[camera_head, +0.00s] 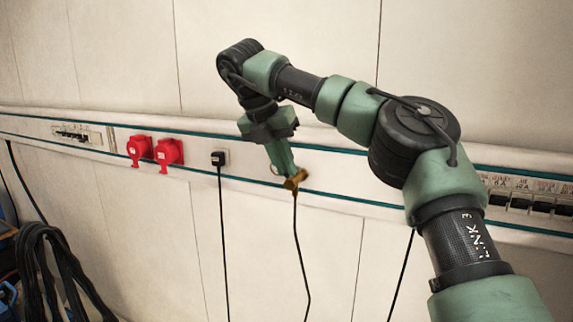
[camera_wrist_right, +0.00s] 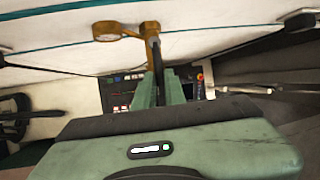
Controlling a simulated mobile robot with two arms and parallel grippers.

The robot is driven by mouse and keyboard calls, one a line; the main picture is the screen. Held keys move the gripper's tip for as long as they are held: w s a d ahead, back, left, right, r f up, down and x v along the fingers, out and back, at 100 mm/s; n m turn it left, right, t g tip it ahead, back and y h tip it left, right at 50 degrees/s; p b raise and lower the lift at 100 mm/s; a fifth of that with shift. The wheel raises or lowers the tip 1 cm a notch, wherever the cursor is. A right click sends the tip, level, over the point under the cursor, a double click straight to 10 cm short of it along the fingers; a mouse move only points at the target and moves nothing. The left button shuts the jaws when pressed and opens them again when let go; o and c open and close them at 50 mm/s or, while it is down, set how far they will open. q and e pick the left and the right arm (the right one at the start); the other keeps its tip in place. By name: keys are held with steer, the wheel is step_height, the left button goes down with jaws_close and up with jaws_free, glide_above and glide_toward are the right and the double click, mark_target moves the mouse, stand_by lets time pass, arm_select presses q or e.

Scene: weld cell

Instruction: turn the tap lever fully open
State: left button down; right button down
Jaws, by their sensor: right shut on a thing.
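The brass tap (camera_head: 297,180) sits on the wall rail, with a thin black line hanging below it. It also shows in the right wrist view (camera_wrist_right: 122,31), at the upper middle. A dark bar, the tap lever (camera_wrist_right: 152,46), runs from the brass body to between my green fingers. My right gripper (camera_head: 288,172) reaches down to the tap and is shut on the lever; it also shows in the right wrist view (camera_wrist_right: 156,82). The fingers hide much of the lever in the head view, so its exact angle cannot be told. My left gripper is in neither view.
Left of the tap on the rail are a black plug (camera_head: 218,158) with a hanging cable and red sockets (camera_head: 168,153). A row of breakers (camera_head: 530,203) is at the right. Coiled black cable (camera_head: 45,260) hangs at the lower left.

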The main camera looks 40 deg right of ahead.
steer(key=shift+f, duration=0.15)
stand_by(0.3)
steer(key=c, duration=1.5)
jaws_free()
steer(key=shift+w, duration=0.1)
steer(key=shift+d, duration=0.1)
